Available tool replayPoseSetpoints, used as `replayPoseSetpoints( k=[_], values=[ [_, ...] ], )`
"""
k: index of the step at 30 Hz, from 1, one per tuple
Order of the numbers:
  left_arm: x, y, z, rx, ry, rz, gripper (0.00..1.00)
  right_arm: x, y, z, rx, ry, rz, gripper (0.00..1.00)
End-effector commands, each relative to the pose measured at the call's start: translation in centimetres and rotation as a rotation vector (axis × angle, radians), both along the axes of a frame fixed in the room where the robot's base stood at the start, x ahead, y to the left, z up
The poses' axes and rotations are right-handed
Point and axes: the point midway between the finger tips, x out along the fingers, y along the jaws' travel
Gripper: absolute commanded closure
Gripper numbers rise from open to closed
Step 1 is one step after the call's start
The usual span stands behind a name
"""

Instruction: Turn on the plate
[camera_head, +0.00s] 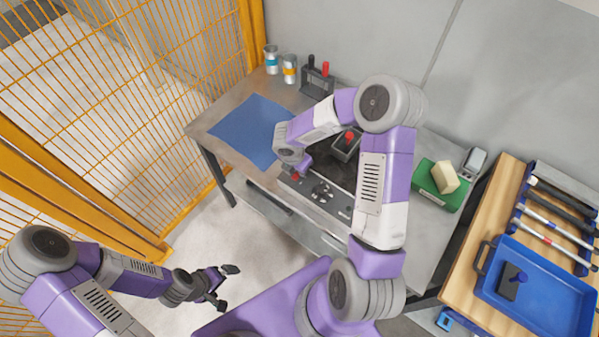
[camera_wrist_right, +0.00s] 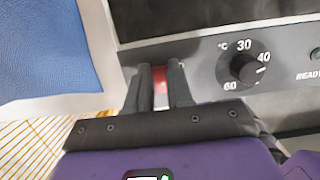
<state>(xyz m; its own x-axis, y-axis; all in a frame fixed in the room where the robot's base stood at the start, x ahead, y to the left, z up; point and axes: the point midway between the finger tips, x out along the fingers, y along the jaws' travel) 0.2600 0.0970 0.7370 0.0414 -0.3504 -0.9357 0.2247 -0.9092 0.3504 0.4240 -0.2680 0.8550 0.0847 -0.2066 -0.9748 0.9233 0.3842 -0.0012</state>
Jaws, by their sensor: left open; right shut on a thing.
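The plate (camera_head: 331,199) is a dark unit with a grey front panel, on the table at the centre of the head view. In the right wrist view its panel (camera_wrist_right: 205,62) carries a black dial (camera_wrist_right: 246,68) marked 30, 40 and 60, and a READY label. A red switch (camera_wrist_right: 160,80) sits at the panel's left end. My right gripper (camera_wrist_right: 157,86) has its fingers closed on either side of this switch, hiding most of it. My left gripper (camera_head: 226,287) is open and empty, over the floor at lower left.
A blue mat (camera_head: 240,128) lies left of the plate. Behind stand two cans and a dark holder (camera_head: 318,80) with black and red handles. A green box (camera_head: 438,185) with a beige block is at right, then a blue tray (camera_head: 545,290) on a wooden table. Yellow fencing is at left.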

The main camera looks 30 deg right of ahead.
Motion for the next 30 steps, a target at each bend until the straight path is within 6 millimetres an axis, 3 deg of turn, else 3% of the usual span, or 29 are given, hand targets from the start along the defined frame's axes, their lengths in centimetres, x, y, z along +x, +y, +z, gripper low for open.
replayPoseSetpoints(
  k=[3,14,15,19,30],
  values=[
    [0.0,0.0,-1.0,0.0,0.0,0.0,0.0,-0.1,0.2,-0.2,-0.022,-0.011,0.001,1.0],
    [0.0,0.0,-0.9,0.0,-0.001,-0.001,0.0,-0.1,0.2,0.0,-0.03,-0.014,-0.001,1.0],
    [0.0,0.0,-0.9,0.0,-0.001,0.0,0.0,-0.1,0.2,0.0,-0.03,-0.014,-0.002,0.74],
    [0.0,0.0,-0.9,0.0,-0.001,0.0,0.0,-0.1,0.2,0.0,-0.03,-0.014,-0.002,0.54],
    [0.0,0.0,-0.7,0.0,0.0,0.0,0.0,-0.1,0.3,0.7,-0.031,-0.015,0.0,0.53]
  ],
)
